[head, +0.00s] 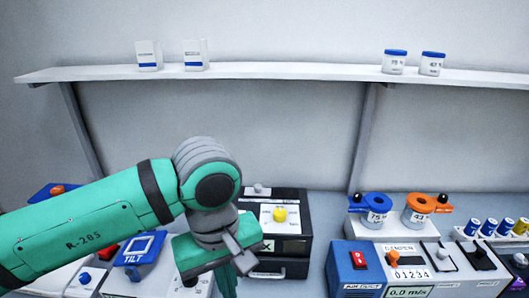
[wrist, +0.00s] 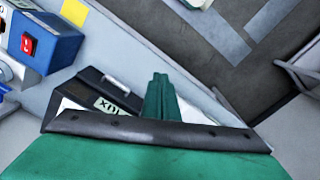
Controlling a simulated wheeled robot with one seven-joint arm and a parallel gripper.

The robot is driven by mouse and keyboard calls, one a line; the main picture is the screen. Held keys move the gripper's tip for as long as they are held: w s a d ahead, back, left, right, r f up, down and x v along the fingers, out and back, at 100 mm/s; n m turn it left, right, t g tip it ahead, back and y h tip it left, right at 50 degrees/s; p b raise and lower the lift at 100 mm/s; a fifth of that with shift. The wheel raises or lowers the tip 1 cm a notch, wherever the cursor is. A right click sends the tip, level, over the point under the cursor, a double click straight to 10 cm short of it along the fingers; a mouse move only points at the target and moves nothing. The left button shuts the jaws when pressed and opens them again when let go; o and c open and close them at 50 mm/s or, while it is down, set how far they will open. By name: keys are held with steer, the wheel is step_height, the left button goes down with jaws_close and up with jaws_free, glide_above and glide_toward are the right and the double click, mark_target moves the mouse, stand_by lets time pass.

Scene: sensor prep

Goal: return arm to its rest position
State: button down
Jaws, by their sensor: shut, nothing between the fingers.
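My gripper (head: 238,268) hangs at the end of my green arm, left of centre in the head view, in front of the dark box (head: 292,238) with a yellow knob. Part of the gripper is hidden by the wrist. In the wrist view its green fingers (wrist: 158,95) are together with nothing between them. The dark box (wrist: 90,88) shows there just left of the fingers, its front partly covered by my gripper's body. I cannot tell the exact gap between fingers and box.
A blue TILT device (head: 140,248) stands under my arm. A blue box with a red switch (head: 358,258) and a counter panel (head: 408,256) stand to the right, with blue-lidded (head: 376,208) and orange-lidded jars (head: 418,208) behind. A shelf (head: 290,71) runs above.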

steer(key=w+d+r+m+t+h, duration=0.1)
steer(key=w+d+r+t+h, duration=0.3)
steer(key=d, duration=0.3)
steer(key=w+d+r+m+t+h, duration=0.1)
steer(key=w+d+r+t+h, duration=0.15)
steer(key=w+d+h, duration=0.45)
steer(key=w+d+r+m+t+h, duration=0.1)
steer(key=w+d+r+t+h, duration=0.15)
steer(key=d+t+h, duration=0.4)
steer(key=w+a+f+n+t+y, duration=0.2)
steer(key=a+f+n+t+y, duration=0.2)
steer(key=f+n+t+y, duration=0.5)
steer(key=s+a+f+g+y, duration=0.1)
steer(key=s+a+f+y, duration=0.2)
steer(key=f, duration=0.5)
steer(key=s+a+f+g+y, duration=0.15)
steer(key=s+f+y, duration=0.3)
steer(key=f, duration=0.45)
steer(key=s+a+f+m+g, duration=0.1)
steer(key=s+a+f+m, duration=0.1)
steer(key=s, duration=0.7)
steer(key=s+a+f+m+g+y, duration=0.1)
steer(key=s+f+m, duration=0.4)
steer(key=s, duration=0.5)
steer(key=s+a+f+m+g, duration=0.2)
steer(key=s+f+m, duration=0.2)
steer(key=s, duration=0.5)
steer(key=shift+s+a+f, duration=0.3)
steer(key=shift+s+f, duration=0.05)
steer(key=shift+f, duration=0.45)
